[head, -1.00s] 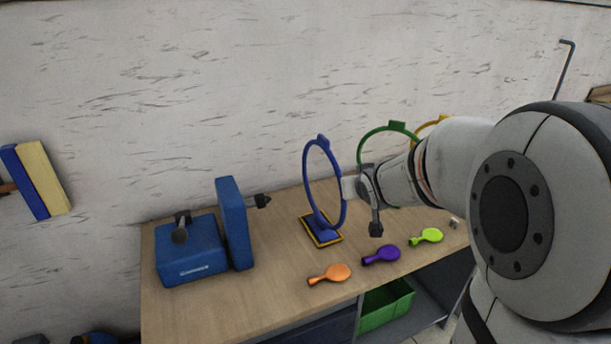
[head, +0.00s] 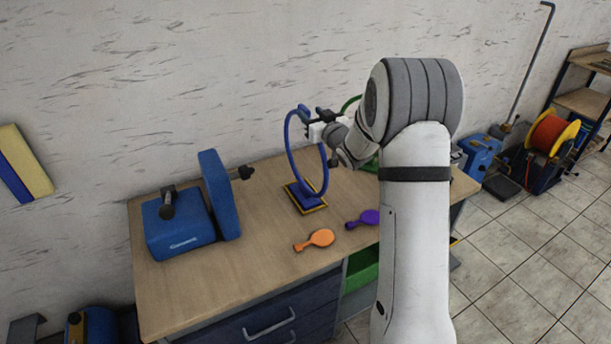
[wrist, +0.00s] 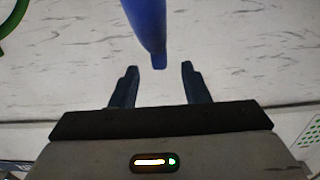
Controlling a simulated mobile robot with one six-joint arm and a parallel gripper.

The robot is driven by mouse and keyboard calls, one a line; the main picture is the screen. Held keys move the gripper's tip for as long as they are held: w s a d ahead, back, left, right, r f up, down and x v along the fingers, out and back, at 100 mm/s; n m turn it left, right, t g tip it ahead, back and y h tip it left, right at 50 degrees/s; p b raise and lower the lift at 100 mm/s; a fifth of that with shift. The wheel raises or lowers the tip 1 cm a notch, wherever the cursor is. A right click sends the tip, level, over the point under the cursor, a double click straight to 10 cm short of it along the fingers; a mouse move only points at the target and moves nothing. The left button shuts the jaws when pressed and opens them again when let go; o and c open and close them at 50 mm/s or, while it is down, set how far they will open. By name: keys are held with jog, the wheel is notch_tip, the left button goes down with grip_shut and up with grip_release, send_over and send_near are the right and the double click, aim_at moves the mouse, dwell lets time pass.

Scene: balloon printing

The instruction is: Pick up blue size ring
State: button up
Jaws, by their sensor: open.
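The blue size ring (head: 290,148) stands upright on a small blue base with a yellow border (head: 306,199) on the workbench. My gripper (head: 308,125) is near the ring's upper part, at the tab on its top. In the wrist view my gripper (wrist: 159,68) is open, with its two fingers apart. A blue part of the ring (wrist: 147,25) shows just beyond the fingertips, lined up roughly between them. Nothing is held. My arm hides part of the bench right of the ring.
A blue machine (head: 180,222) stands on the bench's left. A green ring (head: 350,102) is partly hidden behind my arm. The wall is close behind.

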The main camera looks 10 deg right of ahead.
jog(key=shift+x, duration=1.45)
jog(key=shift+c, duration=0.3)
grip_shut()
